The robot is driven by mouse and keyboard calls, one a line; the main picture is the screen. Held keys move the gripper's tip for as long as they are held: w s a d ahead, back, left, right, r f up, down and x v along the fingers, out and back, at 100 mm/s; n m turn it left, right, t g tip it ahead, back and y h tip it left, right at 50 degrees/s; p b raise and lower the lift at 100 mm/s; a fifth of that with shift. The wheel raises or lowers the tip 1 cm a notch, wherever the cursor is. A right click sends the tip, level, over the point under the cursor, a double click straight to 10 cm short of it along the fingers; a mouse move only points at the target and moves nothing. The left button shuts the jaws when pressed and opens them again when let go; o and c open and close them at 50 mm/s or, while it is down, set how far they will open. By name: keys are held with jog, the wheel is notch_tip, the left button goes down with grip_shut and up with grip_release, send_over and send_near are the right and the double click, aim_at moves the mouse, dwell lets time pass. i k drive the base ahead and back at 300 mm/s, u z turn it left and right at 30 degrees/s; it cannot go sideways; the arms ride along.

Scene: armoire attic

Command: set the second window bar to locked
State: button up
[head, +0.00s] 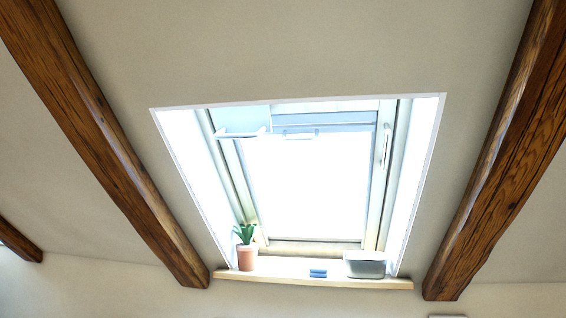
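A roof window (310,185) is set in a white recess in the sloped ceiling, in the middle of the head view. A pale horizontal bar (242,134) shows at its upper left. A smaller pale bar or catch (300,134) sits at the top middle of the sash. A vertical handle-like bar (386,147) is on the right side of the frame. I cannot tell which of these is the second window bar, or whether any is locked. My gripper is not in view.
A wooden sill (310,281) below the window holds a potted plant (247,257), a small blue item (318,273) and a grey container (365,265). Thick wooden beams (110,150) (500,150) run down both sides. The space between the beams looks clear.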

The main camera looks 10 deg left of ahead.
aim_at(246, 122)
jog(key=k, duration=1)
jog(key=u, duration=1.45)
jog(key=i, duration=1.3)
jog(key=z, duration=1)
